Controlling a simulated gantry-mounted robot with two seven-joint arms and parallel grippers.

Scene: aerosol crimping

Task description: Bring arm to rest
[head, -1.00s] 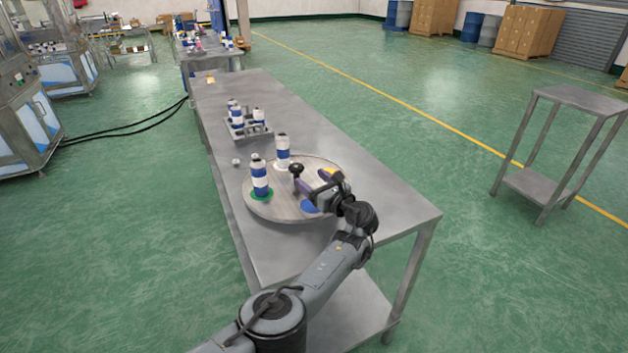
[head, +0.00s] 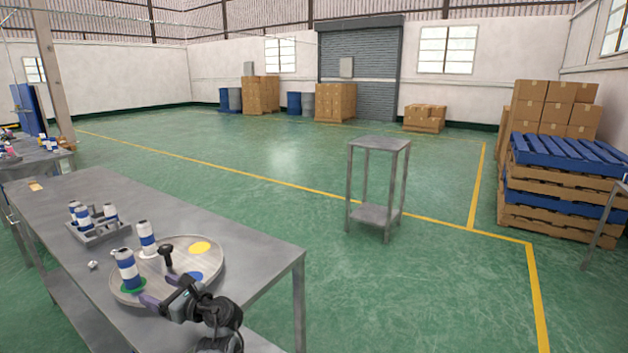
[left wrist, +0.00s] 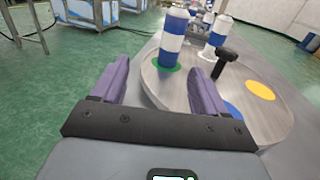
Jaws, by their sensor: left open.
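My left gripper (head: 165,292) is open and empty at the front edge of a round wooden board (head: 212,262) on the metal table. In the left wrist view its two purple fingers (left wrist: 155,85) stand apart with nothing between them. A blue and white can (head: 127,270) stands upright on the board's green spot, beyond the fingers. A second can (head: 147,238) stands upright behind it on a white spot. A black-knobbed tool (head: 166,256) stands on the board to the right of the cans. My right gripper is not in view.
A metal tray with several cans (head: 98,230) stands farther back on the long metal table (head: 180,215). A small white part (head: 93,265) lies left of the board. A small metal stand (head: 378,145) and stacked pallets (head: 560,185) are on the floor to the right.

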